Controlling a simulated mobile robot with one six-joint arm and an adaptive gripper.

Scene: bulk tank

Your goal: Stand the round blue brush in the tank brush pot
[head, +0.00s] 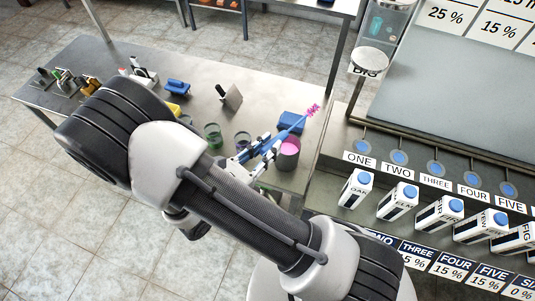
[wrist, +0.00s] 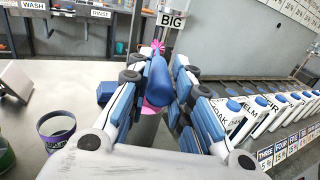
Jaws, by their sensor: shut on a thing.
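My gripper (head: 268,146) is shut on a brush with a blue handle (head: 290,132) and pink bristles (head: 313,109). The brush is tilted, bristle end up and away from my gripper. In the wrist view the thick blue handle (wrist: 158,82) lies between the fingers, with the pink bristles (wrist: 158,46) beyond. A grey pot with a pink inside (head: 289,158) stands on the steel table just below and beside the brush; it is partly hidden behind the fingers in the wrist view (wrist: 145,128). I cannot read a label on it.
A dark pot with a purple rim (wrist: 57,128) and a green-rimmed pot (head: 213,131) stand left of the grey pot. A blue block (head: 291,121) lies behind it. A row of white cartons (head: 398,202) stands to the right.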

